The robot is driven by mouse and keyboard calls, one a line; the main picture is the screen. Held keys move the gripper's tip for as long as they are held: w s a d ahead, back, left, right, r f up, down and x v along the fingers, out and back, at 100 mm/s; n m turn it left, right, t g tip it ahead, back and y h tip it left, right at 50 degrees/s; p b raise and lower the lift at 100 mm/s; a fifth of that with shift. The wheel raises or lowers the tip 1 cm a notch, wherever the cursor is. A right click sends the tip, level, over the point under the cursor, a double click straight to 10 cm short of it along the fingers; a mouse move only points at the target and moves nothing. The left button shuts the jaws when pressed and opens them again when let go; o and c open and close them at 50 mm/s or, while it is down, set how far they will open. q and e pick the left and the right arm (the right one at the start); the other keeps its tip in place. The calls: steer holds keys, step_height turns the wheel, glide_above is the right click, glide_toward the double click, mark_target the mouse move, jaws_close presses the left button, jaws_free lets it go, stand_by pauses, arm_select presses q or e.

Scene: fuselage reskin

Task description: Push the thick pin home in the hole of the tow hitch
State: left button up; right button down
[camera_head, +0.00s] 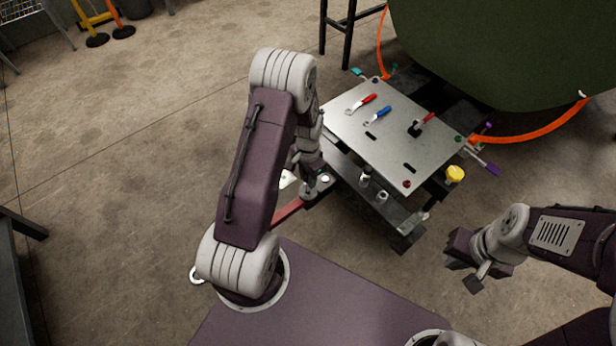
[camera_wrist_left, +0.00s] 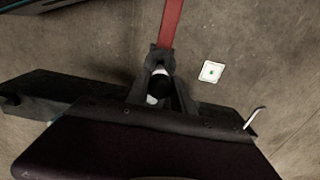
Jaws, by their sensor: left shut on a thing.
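The tow hitch shows as a red bar (camera_head: 291,211) reaching to the cart's lower edge in the head view. In the left wrist view the red bar (camera_wrist_left: 171,25) ends in a dark fork-like piece (camera_wrist_left: 159,56). The thick pin (camera_wrist_left: 158,86), with a black top and pale sides, is between the fingers of my left gripper (camera_wrist_left: 157,98), right beside that dark end. My left gripper (camera_head: 311,186) is shut on the pin. How deep the pin sits in the hole is hidden. My right gripper (camera_head: 466,270) is open and empty, off to the right above the floor.
A cart with a grey metal top (camera_head: 359,120) carries several red and blue-handled tools. A yellow knob (camera_head: 455,174) sticks out at its right corner. A large green body (camera_head: 500,45) is behind. A white card (camera_wrist_left: 211,71) lies on the floor beside the bar.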

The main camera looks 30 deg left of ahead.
arm_select(q)
jaws_close()
steer(key=shift+p, duration=0.3)
stand_by(0.4)
steer(key=shift+r+p, duration=0.1)
steer(key=shift+p, duration=0.2)
steer(key=shift+f+b, duration=1.6)
steer(key=shift+f, duration=1.4)
steer(key=o, duration=0.7)
jaws_free()
